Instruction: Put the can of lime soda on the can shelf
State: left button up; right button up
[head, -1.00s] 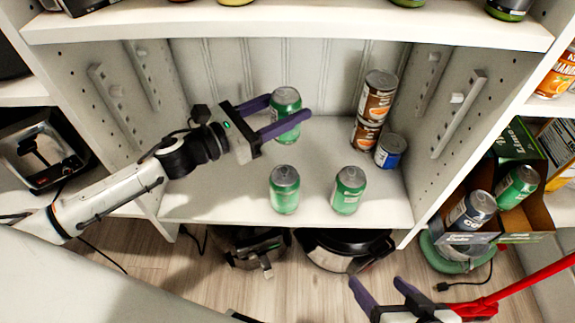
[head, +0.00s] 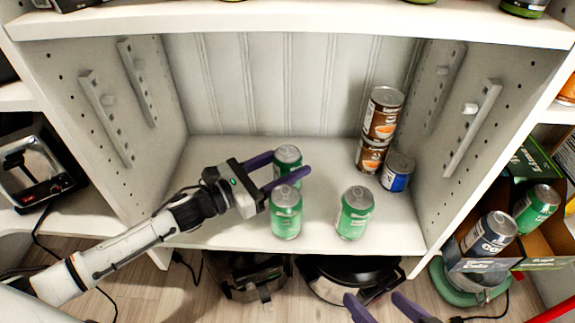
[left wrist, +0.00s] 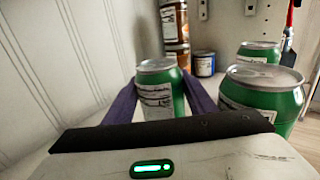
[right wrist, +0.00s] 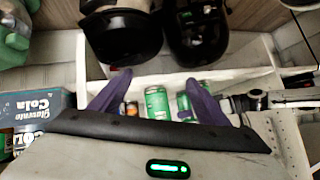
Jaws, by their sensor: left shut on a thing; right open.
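My left gripper (head: 279,174) is shut on a green lime soda can (head: 289,158) at the middle of the shelf. In the left wrist view this can (left wrist: 158,88) stands upright between the purple fingers. Whether its base touches the shelf is hidden by a nearer green can (head: 286,212). Another green can (head: 355,212) stands to the right. The can shelf (head: 232,231) is the white board under them. My right gripper (head: 385,309) is open and empty, low in front of the shelf; its fingers also show in the right wrist view (right wrist: 150,95).
Two stacked brown cans (head: 382,115) and a blue can (head: 396,172) stand at the back right. A box (head: 541,255) at right holds a green can (head: 535,207) and a cola can (head: 489,234). The shelf's left part is clear. Dark appliances (head: 349,275) sit below.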

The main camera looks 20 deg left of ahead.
pick_arm(q)
jog(key=shift+b, duration=0.3)
jog(key=o, duration=1.1)
jog(key=shift+f, duration=0.1)
jog(key=shift+r, duration=0.2)
jog(key=shift+s+a+p, duration=0.15)
jog(key=shift+s+p, duration=0.05)
jog(key=shift+p, duration=0.2)
jog(key=p+v, duration=0.2)
jog(key=v, duration=0.8)
jog(key=shift+s+a, duration=0.5)
jog(key=shift+s, duration=0.1)
pick_arm(e)
jog(key=shift+s+d+f+g+h, duration=0.15)
jog(key=shift+d+f+g+h, duration=0.15)
jog(key=shift+f, duration=0.25)
jog(key=shift+s+d+f+g+h, duration=0.1)
jog(key=shift+d+f+g+h, duration=0.1)
jog(key=shift+d+f, duration=0.25)
